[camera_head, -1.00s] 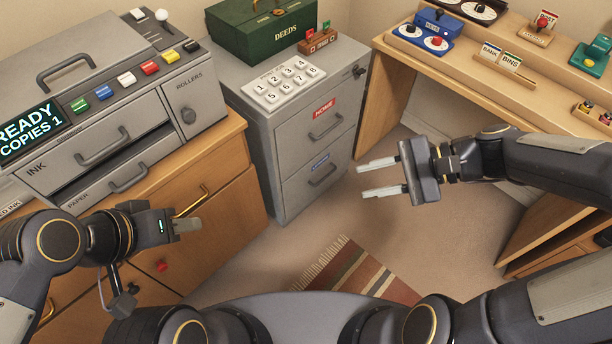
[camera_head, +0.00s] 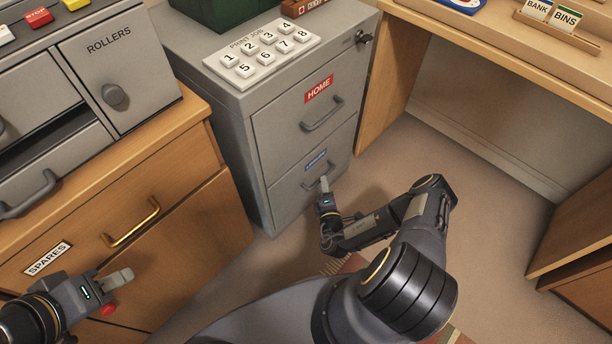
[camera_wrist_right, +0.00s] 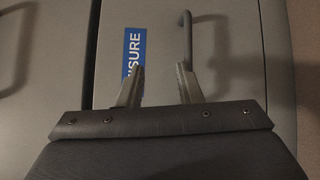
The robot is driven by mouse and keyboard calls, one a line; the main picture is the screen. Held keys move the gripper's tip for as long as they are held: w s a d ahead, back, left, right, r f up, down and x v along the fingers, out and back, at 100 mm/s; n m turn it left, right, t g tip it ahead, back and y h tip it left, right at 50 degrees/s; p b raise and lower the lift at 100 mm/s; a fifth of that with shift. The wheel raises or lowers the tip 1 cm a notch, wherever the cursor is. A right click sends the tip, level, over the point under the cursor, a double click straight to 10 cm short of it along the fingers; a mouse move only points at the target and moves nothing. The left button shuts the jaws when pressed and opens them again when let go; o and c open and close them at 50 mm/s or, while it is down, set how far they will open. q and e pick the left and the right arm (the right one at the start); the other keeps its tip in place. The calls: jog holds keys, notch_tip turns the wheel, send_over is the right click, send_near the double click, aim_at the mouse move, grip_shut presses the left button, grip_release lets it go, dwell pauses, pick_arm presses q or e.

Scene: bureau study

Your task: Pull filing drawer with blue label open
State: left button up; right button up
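The grey filing cabinet (camera_head: 215,125) has two drawers. The lower drawer (camera_head: 290,197) carries a blue label (camera_head: 315,160) and a bar handle; it looks shut. In the right wrist view the blue label (camera_wrist_right: 134,50) reads "…ISURE", and the handle (camera_wrist_right: 187,40) is beside it. My right gripper (camera_head: 325,185) is at this handle in the head view. In the wrist view its two fingers (camera_wrist_right: 160,85) are apart, the right fingertip overlapping the handle's near end; I cannot tell if they touch. My left gripper (camera_head: 120,276) is away at lower left; its fingers are seen edge-on.
The upper drawer has a red HOME label (camera_head: 319,89) and handle. A number keypad (camera_head: 262,52) and a green box (camera_head: 215,10) stand on the cabinet. A wooden cabinet (camera_head: 200,240) is left, a desk (camera_head: 490,45) right.

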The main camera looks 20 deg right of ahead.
jog(key=shift+m+g+h, duration=0.3)
jog(key=shift+m+g, duration=0.2)
jog(key=shift+m, duration=0.1)
jog(key=w+f+b, duration=0.1)
jog(key=w, duration=0.1)
jog(key=w+d+f+b, duration=0.1)
jog(key=w+f, duration=0.1)
jog(key=w+d+f, duration=0.1)
jog(key=w, duration=0.1)
jog(key=shift+w+d+f+b, duration=0.15)
jog(key=shift+d+b, duration=0.05)
jog(key=shift+b, duration=0.2)
grip_shut()
